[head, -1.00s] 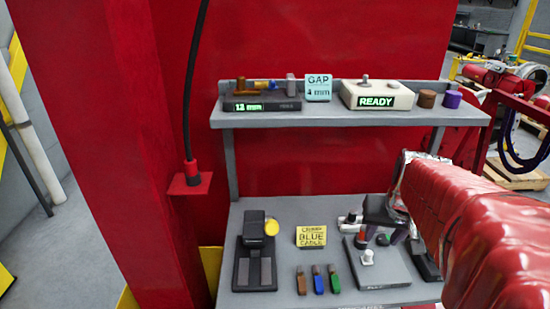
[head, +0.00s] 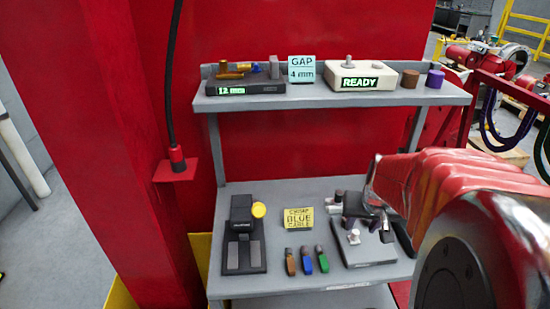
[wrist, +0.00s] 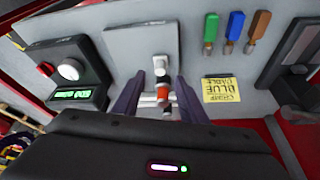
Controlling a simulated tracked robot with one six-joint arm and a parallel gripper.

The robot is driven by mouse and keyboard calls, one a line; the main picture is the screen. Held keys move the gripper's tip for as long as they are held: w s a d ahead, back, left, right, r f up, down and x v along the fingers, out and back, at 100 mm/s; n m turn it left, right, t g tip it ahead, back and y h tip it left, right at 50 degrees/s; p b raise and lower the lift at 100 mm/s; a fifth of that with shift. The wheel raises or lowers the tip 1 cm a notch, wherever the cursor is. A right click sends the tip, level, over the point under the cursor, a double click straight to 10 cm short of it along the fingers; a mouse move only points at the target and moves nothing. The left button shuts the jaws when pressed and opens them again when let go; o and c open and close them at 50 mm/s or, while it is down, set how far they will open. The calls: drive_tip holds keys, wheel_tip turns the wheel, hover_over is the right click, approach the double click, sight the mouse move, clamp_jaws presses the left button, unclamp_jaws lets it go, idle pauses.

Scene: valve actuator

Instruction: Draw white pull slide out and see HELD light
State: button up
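A grey plate fixture (head: 370,252) lies at the bench's right, with a white knob-like part (head: 353,237) standing on it. In the wrist view, a white T-shaped part (wrist: 157,66) sits on the grey plate, just beyond the fingertips. I cannot tell which white part is the pull slide. My gripper (wrist: 160,78) has its two purple fingers apart, with a white piece with an orange-red band (wrist: 163,92) showing between them; contact is unclear. A dark box with a green-lit display (wrist: 72,95) is at the wrist view's left; its text is not legible.
The shelf above holds a READY box (head: 362,82), a 12 mm display (head: 240,90) and a GAP card (head: 302,69). A yellow BLUE CABLE card (head: 298,219), several coloured tools (head: 307,260) and a black press-like device (head: 243,240) stand left of the fixture. A cable hangs left.

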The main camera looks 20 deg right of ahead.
sight(356, 233)
drive_tip(key=shift+x, duration=3.3)
drive_tip(key=shift+c, duration=0.3)
clamp_jaws()
